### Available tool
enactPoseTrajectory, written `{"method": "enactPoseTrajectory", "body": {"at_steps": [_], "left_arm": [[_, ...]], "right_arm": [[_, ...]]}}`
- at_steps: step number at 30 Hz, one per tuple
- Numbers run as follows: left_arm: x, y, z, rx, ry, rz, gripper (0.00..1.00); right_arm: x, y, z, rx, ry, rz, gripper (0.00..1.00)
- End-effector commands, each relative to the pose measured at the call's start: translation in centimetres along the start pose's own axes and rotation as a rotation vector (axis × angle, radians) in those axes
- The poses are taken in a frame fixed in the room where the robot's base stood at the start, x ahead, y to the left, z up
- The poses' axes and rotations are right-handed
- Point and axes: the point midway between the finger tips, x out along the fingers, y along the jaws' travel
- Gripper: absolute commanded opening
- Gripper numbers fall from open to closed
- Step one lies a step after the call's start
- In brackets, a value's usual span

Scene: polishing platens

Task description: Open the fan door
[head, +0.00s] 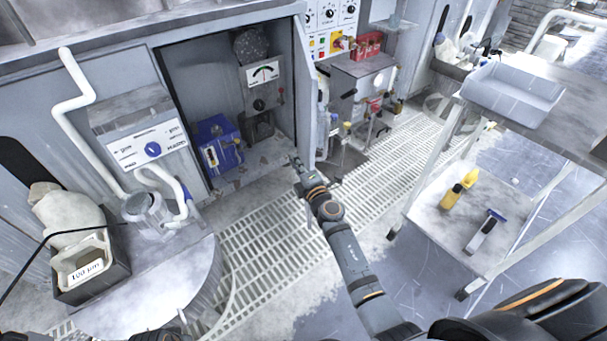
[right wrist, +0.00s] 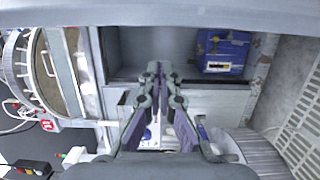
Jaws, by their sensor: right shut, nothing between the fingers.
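The cabinet (head: 185,85) in the wall stands open in the head view. A grey panel (head: 303,95) at its right side, seen nearly edge-on, looks like its door swung outward. Inside are a dark round unit with a gauge (head: 263,73) and a blue box (head: 219,147). My right gripper (head: 293,162) is shut and empty, low in front of the opening, just left of the panel's lower end. In the right wrist view, the shut fingers (right wrist: 158,72) point toward the cabinet, with the blue box at upper right.
A control box with a blue knob (head: 152,149) and white pipes stand left of the opening. A round table (head: 185,290) with a dark bin (head: 92,275) is at lower left. A trolley (head: 430,215) stands at right. Floor grating (head: 265,240) lies clear between.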

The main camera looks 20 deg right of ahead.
Motion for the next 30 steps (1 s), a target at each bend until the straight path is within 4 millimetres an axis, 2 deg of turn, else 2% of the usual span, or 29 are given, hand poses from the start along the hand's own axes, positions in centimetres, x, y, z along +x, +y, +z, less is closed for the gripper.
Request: {"method": "enactPoseTrajectory", "body": {"at_steps": [1, 4, 9, 23, 26, 30], "left_arm": [[-0.2, 0.1, 0.0, 0.001, 0.000, 0.002, 0.40], [-0.5, 0.1, 0.0, 0.001, -0.002, 0.003, 0.40], [-1.2, 0.3, 0.0, 0.003, -0.003, 0.005, 0.40], [-1.1, 0.3, 0.0, 0.003, -0.002, 0.007, 0.40], [-0.7, 0.6, -0.1, 0.005, 0.017, 0.016, 0.40], [-0.8, 1.5, 0.1, 0.009, 0.072, 0.043, 0.40]], "right_arm": [[0.3, -0.1, 0.5, -0.003, -0.001, 0.000, 0.00], [-0.5, -0.1, 2.1, -0.004, -0.001, -0.002, 0.00], [-1.0, -0.1, 3.5, -0.001, 0.000, -0.001, 0.00], [-1.2, -0.3, 4.3, -0.002, 0.005, -0.001, 0.00], [-1.7, -0.8, 6.0, -0.008, 0.027, 0.000, 0.00], [-2.8, -0.9, 9.4, -0.011, 0.091, -0.001, 0.00]]}}
